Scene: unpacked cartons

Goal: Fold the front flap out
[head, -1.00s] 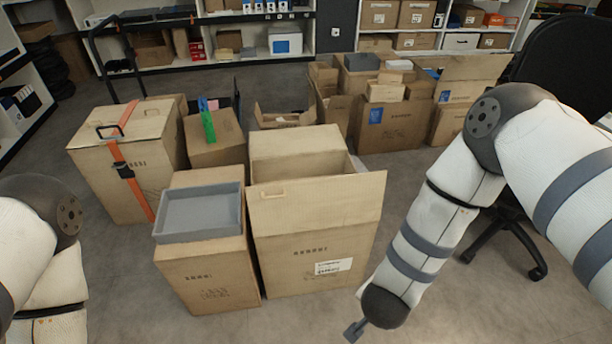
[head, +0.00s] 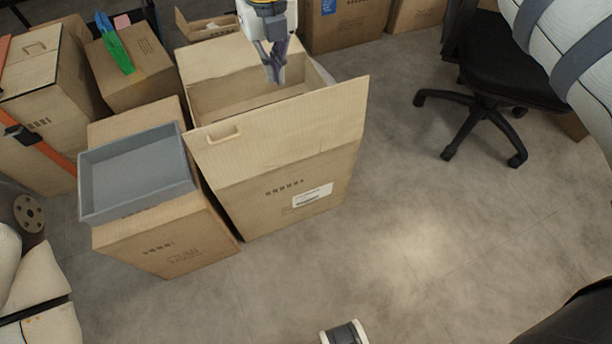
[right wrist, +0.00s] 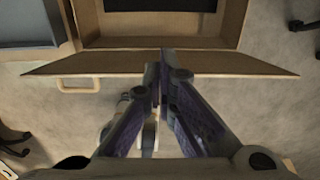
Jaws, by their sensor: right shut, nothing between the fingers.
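The carton (head: 285,195) stands open on the floor, with a printed white label on its front. Its front flap (head: 300,125), with a hand slot near its left end, stands up from the front edge and tilts outward. In the right wrist view the flap (right wrist: 225,66) runs across the picture as a wide strip. My right gripper (head: 275,78) is shut and empty, pointing down over the opening on the inner side of the flap. In the right wrist view its fingertips (right wrist: 163,56) overlap the flap; contact cannot be told. My left gripper is out of view.
A closed carton (head: 165,240) with a grey tray (head: 135,170) on top stands close at the left. A black swivel chair (head: 490,85) is at the right. The floor (head: 400,240) in front and to the right is clear.

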